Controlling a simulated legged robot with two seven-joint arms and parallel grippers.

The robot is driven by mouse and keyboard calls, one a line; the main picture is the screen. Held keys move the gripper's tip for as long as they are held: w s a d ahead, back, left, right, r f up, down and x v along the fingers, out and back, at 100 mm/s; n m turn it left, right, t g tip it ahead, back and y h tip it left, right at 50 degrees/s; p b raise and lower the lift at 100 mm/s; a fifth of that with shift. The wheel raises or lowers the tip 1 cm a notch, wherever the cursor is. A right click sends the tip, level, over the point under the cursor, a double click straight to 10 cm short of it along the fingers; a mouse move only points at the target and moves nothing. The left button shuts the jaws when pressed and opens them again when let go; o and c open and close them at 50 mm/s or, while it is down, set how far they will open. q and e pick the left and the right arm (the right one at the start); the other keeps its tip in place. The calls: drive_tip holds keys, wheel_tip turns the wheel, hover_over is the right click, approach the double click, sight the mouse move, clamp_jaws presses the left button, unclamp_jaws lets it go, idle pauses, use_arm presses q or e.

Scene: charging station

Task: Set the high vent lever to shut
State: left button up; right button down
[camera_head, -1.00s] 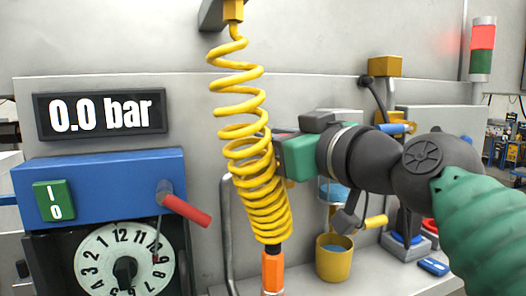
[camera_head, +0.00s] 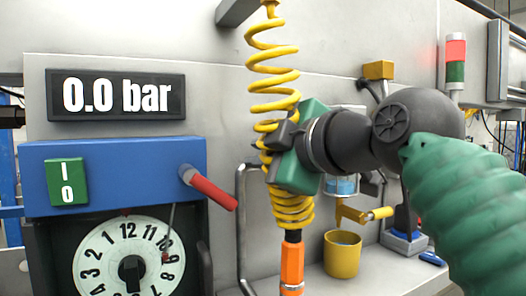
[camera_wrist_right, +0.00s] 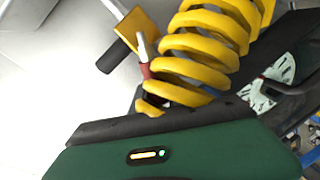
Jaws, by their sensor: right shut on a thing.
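My right gripper (camera_head: 284,146) has a green body and dark fingers and sits at the yellow coiled hose (camera_head: 275,82), overlapping its middle turns. In the right wrist view, a lever with a silver stem and red handle (camera_wrist_right: 147,70) runs from a yellow block (camera_wrist_right: 138,28) down toward my dark fingers (camera_wrist_right: 155,122). I take it for the high vent lever. The jaws are shut on it, though the coil (camera_wrist_right: 205,45) hides most of the grip. In the head view the lever is hidden behind coil and gripper. My left gripper is not in view.
A blue box (camera_head: 115,172) with a red-handled lever (camera_head: 212,192) and a dial (camera_head: 128,255) stands left, under a display (camera_head: 116,95) reading 0.0 bar. An orange fitting (camera_head: 291,265) hangs below the coil. A yellow cup (camera_head: 342,256) stands on the ledge at right.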

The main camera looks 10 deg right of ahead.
drive_tip(key=shift+a+f+n+h+b, duration=0.1)
drive_tip(key=shift+f+n+h+b, duration=0.35)
drive_tip(key=shift+f+n, duration=0.55)
drive_tip(key=shift+a+f+n+h+b, duration=0.1)
drive_tip(key=shift+f+n+h+b, duration=0.15)
drive_tip(key=shift+f+n+b, duration=0.7)
drive_tip(key=shift+r+n, duration=0.25)
drive_tip(key=shift+n, duration=0.1)
drive_tip(key=c, duration=1.4)
unclamp_jaws()
drive_tip(key=shift+w+d, duration=0.1)
drive_tip(key=shift+w, duration=0.05)
drive_tip(key=shift+o, duration=0.5)
drive_tip(key=shift+w+d, duration=0.15)
drive_tip(key=shift+w, duration=0.2)
drive_tip(key=shift+s+p, duration=0.1)
drive_tip(key=shift+p, duration=0.2)
